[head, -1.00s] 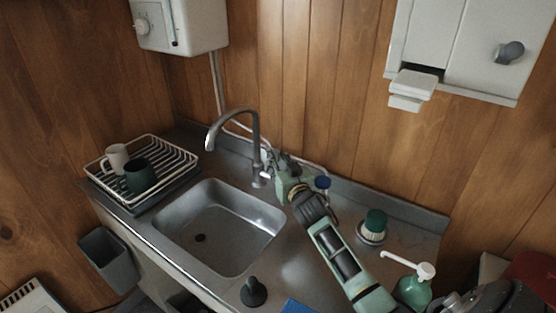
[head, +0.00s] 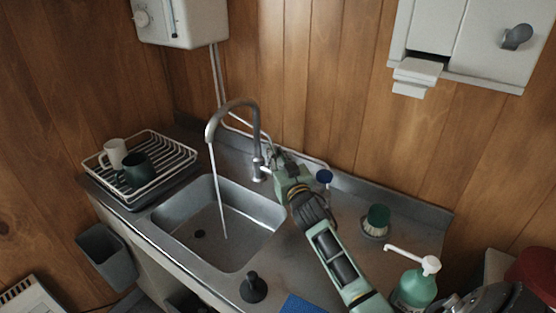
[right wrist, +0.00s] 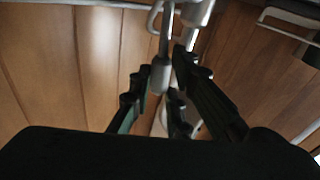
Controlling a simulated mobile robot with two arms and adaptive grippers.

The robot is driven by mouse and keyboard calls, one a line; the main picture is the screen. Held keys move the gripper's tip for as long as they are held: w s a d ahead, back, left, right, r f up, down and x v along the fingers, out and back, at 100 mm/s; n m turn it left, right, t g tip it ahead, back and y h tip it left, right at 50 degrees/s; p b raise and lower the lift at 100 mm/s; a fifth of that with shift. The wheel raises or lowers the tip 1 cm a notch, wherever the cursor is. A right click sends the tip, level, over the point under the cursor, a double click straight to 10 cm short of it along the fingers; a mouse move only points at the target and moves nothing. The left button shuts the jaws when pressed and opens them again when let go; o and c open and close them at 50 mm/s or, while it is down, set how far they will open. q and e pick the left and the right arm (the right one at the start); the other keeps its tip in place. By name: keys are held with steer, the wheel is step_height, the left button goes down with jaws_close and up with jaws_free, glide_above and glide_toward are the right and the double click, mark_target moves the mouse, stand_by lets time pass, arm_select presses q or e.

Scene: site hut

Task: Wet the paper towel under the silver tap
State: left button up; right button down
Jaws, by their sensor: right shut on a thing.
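The silver tap (head: 256,125) arches over the steel sink (head: 190,235) at the back of the counter. A thin water stream (head: 217,190) runs from its spout into the basin. My right gripper (head: 275,162) is beside the tap's base, shut on the tap's lever; its fingers partly hide the lever. In the right wrist view the fingers close around the lever (right wrist: 160,75). White folded paper, apparently paper towel (head: 418,72), sticks out below the white wall dispenser (head: 465,50). My left gripper is not in view.
A dish rack (head: 165,150) with two mugs stands left of the sink. A black plunger-like stopper (head: 253,287), blue cloth (head: 302,305), green brush (head: 376,220) and green soap bottle (head: 415,287) are on the front and right counter. A grey bin (head: 105,257) hangs at left.

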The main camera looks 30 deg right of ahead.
steer(key=c, duration=1.6)
jaws_free()
steer(key=shift+c, duration=0.2)
steer(key=v, duration=1.2)
